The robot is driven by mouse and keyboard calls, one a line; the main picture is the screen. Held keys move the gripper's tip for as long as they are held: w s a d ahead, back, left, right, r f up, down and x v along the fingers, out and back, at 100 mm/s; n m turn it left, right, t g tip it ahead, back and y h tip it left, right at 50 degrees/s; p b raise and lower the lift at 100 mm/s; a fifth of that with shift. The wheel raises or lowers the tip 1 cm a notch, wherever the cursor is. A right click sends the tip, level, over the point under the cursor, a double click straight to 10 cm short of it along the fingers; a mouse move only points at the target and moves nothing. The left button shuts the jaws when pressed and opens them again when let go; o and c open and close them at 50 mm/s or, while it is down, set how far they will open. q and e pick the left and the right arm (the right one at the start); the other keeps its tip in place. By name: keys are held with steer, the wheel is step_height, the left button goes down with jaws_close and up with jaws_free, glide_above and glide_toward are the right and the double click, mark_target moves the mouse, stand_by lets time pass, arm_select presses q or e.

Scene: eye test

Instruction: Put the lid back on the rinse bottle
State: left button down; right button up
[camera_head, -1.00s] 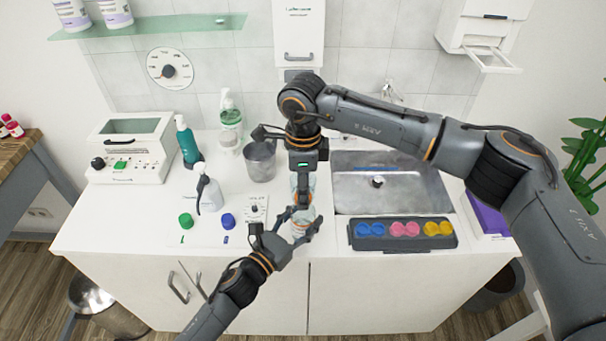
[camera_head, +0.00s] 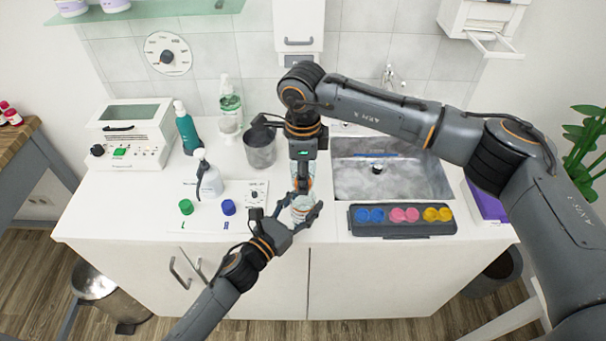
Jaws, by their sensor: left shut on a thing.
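A pale, translucent bottle (camera_head: 301,213) stands upright at the counter's front edge, left of the sink; I take it for the rinse bottle. My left gripper (camera_head: 304,208) is shut around its body from the front. My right gripper (camera_head: 303,184) points straight down right above the bottle, at its top. The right fingers overlap the bottle top and the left fingers, so I cannot tell whether they hold anything. The lid cannot be made out; the bottle's mouth is hidden.
Left on the counter are a white pump bottle (camera_head: 209,182), a green cap (camera_head: 185,207), a blue cap (camera_head: 228,207) and a grey cup (camera_head: 260,148). Right are the sink (camera_head: 425,180) and a dark tray (camera_head: 400,232) with coloured cases. My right arm spans above the sink.

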steer(key=o, duration=0.3)
steer(key=shift+r, duration=0.1)
arm_select(q)
steer(key=shift+c, duration=2.2)
jaws_free()
arm_select(e)
step_height(320, 180, up, 12)
steer(key=shift+f, duration=0.1)
arm_select(q)
steer(key=v, duration=1.2)
